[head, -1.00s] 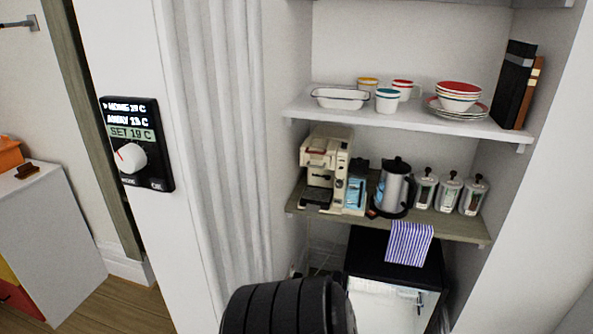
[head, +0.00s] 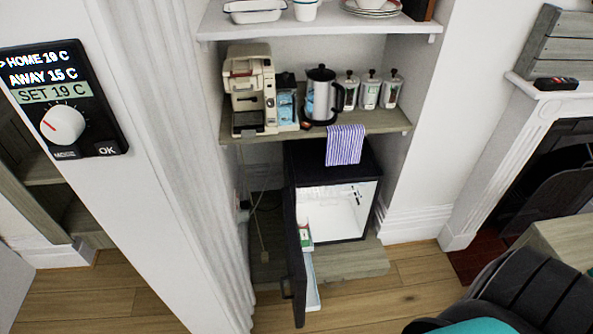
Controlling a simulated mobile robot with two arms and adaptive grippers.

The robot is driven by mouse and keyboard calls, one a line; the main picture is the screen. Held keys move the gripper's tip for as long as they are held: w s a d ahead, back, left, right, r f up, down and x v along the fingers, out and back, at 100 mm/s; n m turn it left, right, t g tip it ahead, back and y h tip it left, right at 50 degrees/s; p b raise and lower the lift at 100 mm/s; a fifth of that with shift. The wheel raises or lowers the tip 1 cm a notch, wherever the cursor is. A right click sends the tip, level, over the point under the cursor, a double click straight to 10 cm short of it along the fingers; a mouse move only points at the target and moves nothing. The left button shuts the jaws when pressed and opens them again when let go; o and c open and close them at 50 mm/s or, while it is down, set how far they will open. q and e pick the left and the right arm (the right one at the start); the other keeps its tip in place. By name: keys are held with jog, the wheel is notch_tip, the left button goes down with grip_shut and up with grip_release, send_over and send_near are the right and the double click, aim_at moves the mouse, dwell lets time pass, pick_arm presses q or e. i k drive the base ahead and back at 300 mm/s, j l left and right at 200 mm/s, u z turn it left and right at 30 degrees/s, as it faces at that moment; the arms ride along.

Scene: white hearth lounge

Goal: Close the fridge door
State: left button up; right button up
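A small black fridge (head: 300,165) stands under the lower shelf in the alcove. Its door (head: 293,245) is swung wide open toward me on the left side, seen nearly edge-on. The white lit interior (head: 345,212) shows, and the inside of the door holds a small carton (head: 305,236). Neither gripper can be made out.
A striped cloth (head: 345,145) hangs from the lower shelf (head: 390,121), which bears a coffee machine, kettle and canisters. A white wall edge with a thermostat (head: 64,103) is at left. A fireplace (head: 540,150) is at right. Wooden floor (head: 400,285) is clear before the fridge.

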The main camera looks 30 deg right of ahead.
aim_at(305, 296)
jog(key=j+z, duration=0.3)
jog(key=z, duration=0.15)
jog(key=i+j+z, duration=0.1)
jog(key=j+z, duration=0.2)
jog(key=z, duration=0.15)
jog(key=j+z, duration=0.4)
jog(key=l, duration=0.1)
